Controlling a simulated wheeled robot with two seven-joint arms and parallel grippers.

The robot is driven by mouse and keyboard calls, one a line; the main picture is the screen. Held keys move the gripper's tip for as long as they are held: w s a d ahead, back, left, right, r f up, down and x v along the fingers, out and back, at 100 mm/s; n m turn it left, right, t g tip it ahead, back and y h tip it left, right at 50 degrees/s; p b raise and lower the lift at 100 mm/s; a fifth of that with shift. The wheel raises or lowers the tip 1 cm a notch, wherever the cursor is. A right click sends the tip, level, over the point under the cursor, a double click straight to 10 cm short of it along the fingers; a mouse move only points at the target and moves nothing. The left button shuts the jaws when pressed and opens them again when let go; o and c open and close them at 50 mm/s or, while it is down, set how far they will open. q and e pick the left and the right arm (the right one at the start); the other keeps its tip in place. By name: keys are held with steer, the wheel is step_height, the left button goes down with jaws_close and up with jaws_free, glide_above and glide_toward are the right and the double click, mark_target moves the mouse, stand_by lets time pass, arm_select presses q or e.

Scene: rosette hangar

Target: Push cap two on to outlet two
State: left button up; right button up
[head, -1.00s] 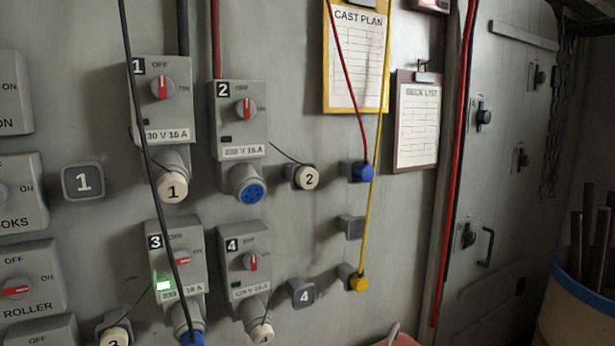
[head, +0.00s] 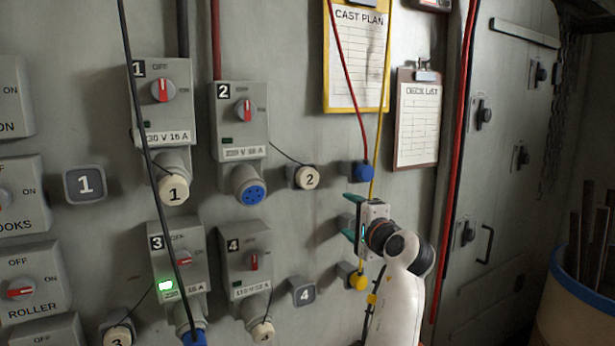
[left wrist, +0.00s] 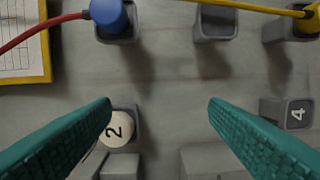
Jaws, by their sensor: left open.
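Cap two (head: 307,178) is a round white cap marked 2, seated on a grey wall holder and tied by a thin dark cord toward outlet two. Outlet two (head: 250,192) is uncovered, its blue round socket facing out below the switch box marked 2 (head: 238,122). My left gripper (head: 350,216), with teal fingers, is open and empty in front of the wall, right of cap two and a little lower. In the left wrist view, cap two (left wrist: 118,130) shows partly behind one finger, and the open gripper (left wrist: 160,105) has bare wall between its fingers. My right gripper is not in view.
A blue plug (head: 364,171) with a red cable sits above my left gripper; a yellow plug (head: 358,281) with a yellow cable sits below. An empty holder (left wrist: 216,24) is between them. Holder four (head: 301,292) is lower left. A black cable (head: 140,110) hangs past outlet one.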

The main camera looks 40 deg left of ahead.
arm_select(q)
steer(key=s+a+r+n+g+y, duration=0.1)
steer(key=s+r+g, duration=0.1)
steer(key=s+r, duration=0.2)
step_height(320, 180, up, 3)
steer(key=shift+s+a+f+n, duration=0.15)
steer(key=shift+s+a+n, duration=0.05)
steer(key=shift+a+n, duration=0.2)
